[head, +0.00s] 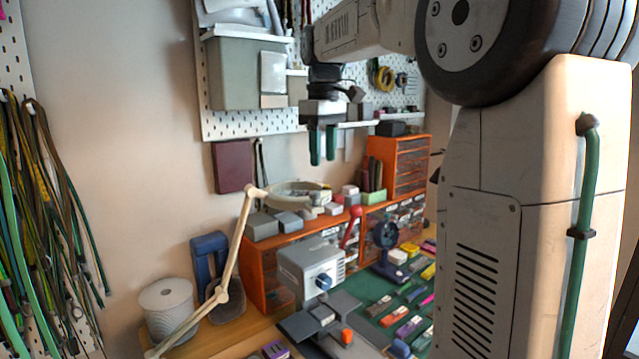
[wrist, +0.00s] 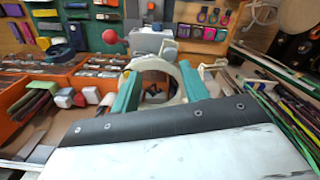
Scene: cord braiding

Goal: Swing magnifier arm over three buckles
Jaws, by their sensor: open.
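The magnifier has a pale cream ring (head: 298,194) and a jointed cream arm (head: 240,240) rising from the bench at lower left. Its ring sits over the orange drawer unit, apart from the green mat. My gripper (head: 322,146) hangs above the ring with its teal fingers apart and empty. In the wrist view the ring (wrist: 153,68) shows between and beyond the open fingers. Small coloured pieces that look like buckles (head: 403,326) lie in rows on the green mat at lower right. I cannot tell which three are meant.
Orange drawers (head: 262,275), a grey box machine with a blue knob (head: 312,266) and a red-ball lever (head: 354,212) crowd the space below. A white spool (head: 168,306) and a blue clamp-like object (head: 209,262) stand at left. Cords (head: 45,190) hang at far left.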

